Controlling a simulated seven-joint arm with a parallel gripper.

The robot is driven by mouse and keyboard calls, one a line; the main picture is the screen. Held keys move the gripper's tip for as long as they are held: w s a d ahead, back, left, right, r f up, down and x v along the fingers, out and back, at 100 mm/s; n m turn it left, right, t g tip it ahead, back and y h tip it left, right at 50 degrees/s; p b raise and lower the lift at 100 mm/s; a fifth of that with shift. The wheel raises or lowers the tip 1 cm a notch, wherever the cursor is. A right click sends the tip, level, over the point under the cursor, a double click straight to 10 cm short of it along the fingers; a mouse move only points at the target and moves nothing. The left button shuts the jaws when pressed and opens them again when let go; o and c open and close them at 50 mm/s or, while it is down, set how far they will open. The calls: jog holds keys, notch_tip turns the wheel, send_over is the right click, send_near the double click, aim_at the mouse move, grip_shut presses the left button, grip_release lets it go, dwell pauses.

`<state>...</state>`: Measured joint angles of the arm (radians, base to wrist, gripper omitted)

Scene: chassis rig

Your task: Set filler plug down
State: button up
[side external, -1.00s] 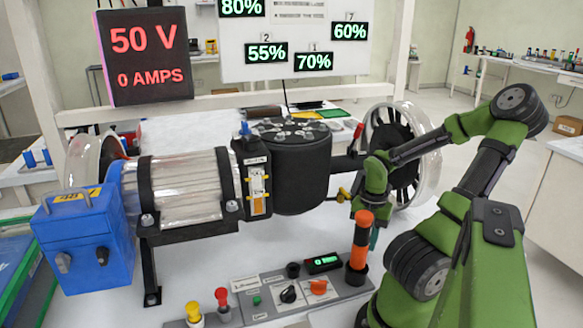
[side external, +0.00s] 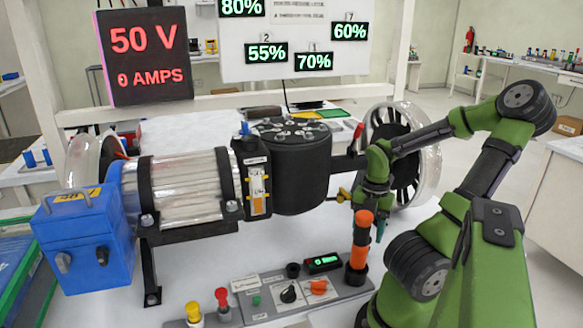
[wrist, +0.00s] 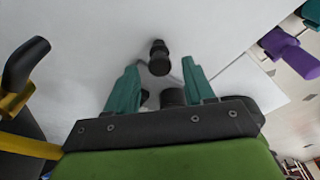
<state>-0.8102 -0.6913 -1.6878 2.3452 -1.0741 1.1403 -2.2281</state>
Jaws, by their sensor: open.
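A small black knobbed piece, which looks like the filler plug (wrist: 159,58), is on the white table surface in the wrist view. It sits beyond and between the tips of my gripper's (wrist: 160,72) two teal fingers, with a gap on each side. My gripper is open and nothing is held. In the side view my gripper (side external: 379,230) points down just behind the orange and black post, with one teal finger showing. The plug cannot be made out in the side view.
The orange and black post (side external: 362,232) stands at the right end of the control panel (side external: 262,302). The black drum (side external: 302,170) and the clear wheel (side external: 428,165) are close to my wrist. A yellow bracket with a black handle (wrist: 28,62) is at the wrist view's left.

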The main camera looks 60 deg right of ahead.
notch_tip(320, 180, up, 8)
jog(key=d, duration=0.1)
jog(key=w+a+r+m+t, duration=0.2)
jog(key=w+a+r+m, duration=0.3)
jog(key=a, duration=0.2)
jog(key=w+a+r+m+t, duration=0.3)
jog(key=w+a+r+m, duration=0.1)
jog(key=a+m, duration=0.25)
jog(key=w+a+r+m+t, duration=0.2)
jog(key=a+m, duration=0.8)
jog(key=a, duration=0.3)
jog(key=shift+a+y, duration=0.3)
jog(key=shift+a, duration=0.1)
jog(key=shift+m, duration=0.25)
